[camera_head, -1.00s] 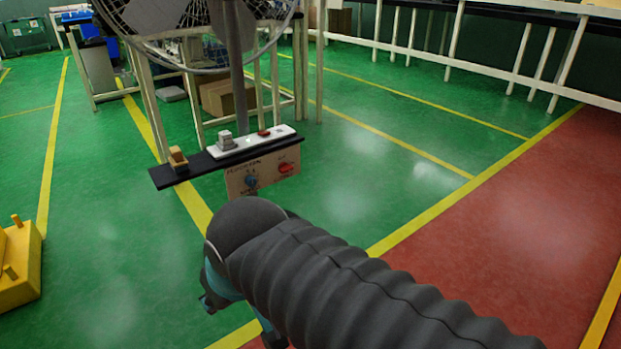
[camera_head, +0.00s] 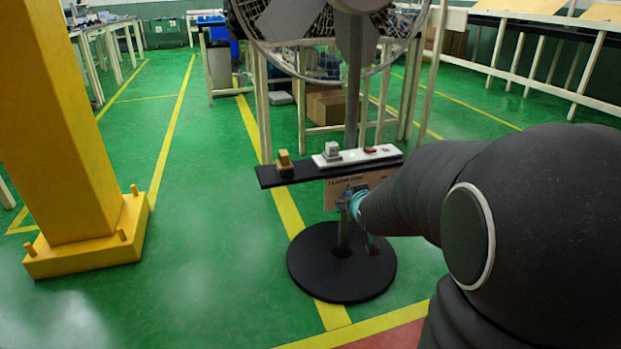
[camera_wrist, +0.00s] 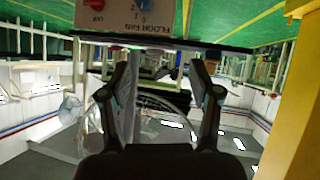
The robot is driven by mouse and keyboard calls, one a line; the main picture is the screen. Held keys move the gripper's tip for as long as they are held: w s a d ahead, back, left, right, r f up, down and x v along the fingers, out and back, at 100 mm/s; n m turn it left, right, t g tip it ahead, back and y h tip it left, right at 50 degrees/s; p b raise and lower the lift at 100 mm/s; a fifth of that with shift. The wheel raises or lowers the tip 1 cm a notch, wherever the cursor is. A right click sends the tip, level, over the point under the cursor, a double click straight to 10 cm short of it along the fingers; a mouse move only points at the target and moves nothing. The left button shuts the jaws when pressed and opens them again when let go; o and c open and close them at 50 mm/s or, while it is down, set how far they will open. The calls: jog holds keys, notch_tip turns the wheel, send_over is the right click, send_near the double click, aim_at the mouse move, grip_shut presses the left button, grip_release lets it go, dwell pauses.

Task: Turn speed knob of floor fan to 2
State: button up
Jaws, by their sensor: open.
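The floor fan (camera_head: 355,60) stands ahead on a round black base (camera_head: 310,275). Its control panel (camera_head: 335,192) hangs under a dark shelf, partly hidden behind my arm in the head view. In the wrist view the panel (camera_wrist: 160,20) appears upside down at the top edge, lettered FLOOR FAN. The blue speed knob (camera_wrist: 144,4) and a red knob (camera_wrist: 96,4) are cut by that edge; which number the blue knob points to cannot be read. My gripper (camera_wrist: 160,66) is open and empty, apart from the blue knob. In the head view my gripper (camera_head: 356,205) is at the panel, small and partly hidden.
The dark shelf (camera_head: 263,177) holds a tan block (camera_head: 284,163) and a white strip (camera_head: 350,158) with a grey switch (camera_head: 332,150) and a red switch. A yellow post (camera_head: 70,130) stands at left. Green floor between post and fan is clear.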

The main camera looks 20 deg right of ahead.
jog(key=w+d+f+t+y, duration=0.25)
jog(key=w+d+f, duration=0.2)
jog(key=f, duration=0.35)
jog(key=w+d+f+t+y, duration=0.1)
jog(key=w+d+f+t, duration=0.3)
jog(key=f, duration=0.4)
jog(key=w+p, duration=0.1)
jog(key=w, duration=1.2)
jog(key=shift+d+r+n, duration=0.25)
jog(key=shift+d+n, duration=0.05)
jog(key=shift+d, duration=0.05)
jog(key=shift+h, duration=0.25)
jog(key=shift+c, duration=0.2)
jog(key=c, duration=1.1)
